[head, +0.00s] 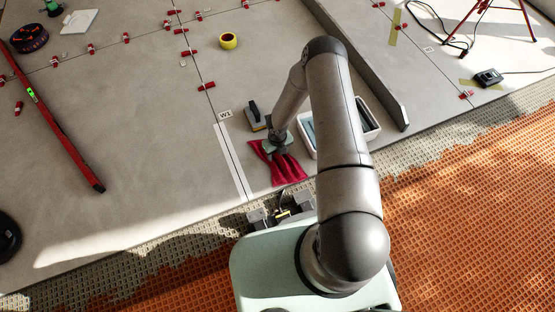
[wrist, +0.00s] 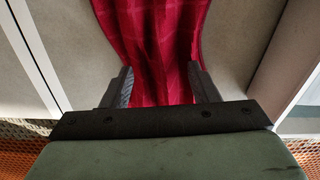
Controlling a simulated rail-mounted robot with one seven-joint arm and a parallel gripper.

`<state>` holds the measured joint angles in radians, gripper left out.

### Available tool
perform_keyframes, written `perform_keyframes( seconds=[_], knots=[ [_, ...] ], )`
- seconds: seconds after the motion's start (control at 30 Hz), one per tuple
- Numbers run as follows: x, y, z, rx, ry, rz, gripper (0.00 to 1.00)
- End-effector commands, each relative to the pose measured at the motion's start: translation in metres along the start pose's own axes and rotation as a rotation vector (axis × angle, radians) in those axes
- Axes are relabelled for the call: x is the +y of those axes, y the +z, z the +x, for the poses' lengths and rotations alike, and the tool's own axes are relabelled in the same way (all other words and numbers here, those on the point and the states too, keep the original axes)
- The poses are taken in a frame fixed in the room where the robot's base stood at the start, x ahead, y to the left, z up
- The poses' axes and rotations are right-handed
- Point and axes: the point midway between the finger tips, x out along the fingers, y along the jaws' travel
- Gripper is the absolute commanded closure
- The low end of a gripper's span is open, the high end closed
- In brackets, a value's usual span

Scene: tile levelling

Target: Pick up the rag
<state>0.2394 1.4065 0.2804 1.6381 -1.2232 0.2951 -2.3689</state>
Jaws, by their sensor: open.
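The rag (head: 283,169) is dark red cloth lying crumpled on the grey tiled floor near its front edge. My gripper (head: 275,147) is over the rag's far part in the head view, and the arm hides some of it. In the wrist view the rag (wrist: 160,45) runs up the middle of the picture. There my gripper (wrist: 162,88) is open, with one finger on each side of the narrowed cloth. I cannot tell whether the fingers touch it.
A white tray (head: 308,146) stands right of the rag, partly behind my arm. A white strip (head: 231,163) lies to the left. A red level (head: 62,133) lies further left, with bare tile between.

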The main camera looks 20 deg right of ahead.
Motion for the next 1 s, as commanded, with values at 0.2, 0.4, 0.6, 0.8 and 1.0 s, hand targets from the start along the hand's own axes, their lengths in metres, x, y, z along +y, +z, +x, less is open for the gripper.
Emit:
perform_keyframes(
  seconds=[0.2,0.4,0.6,0.8,1.0],
  knots=[
    [0.000,0.000,-0.001,0.000,0.000,0.001,0.65],
    [0.000,0.000,-0.002,0.000,0.000,0.001,1.00],
    [0.000,0.000,-0.002,0.000,0.000,0.001,1.00],
    [0.000,0.000,-0.015,-0.001,0.000,0.001,1.00],
    [0.004,-0.009,-0.050,0.000,-0.002,-0.007,1.00]
  ],
)
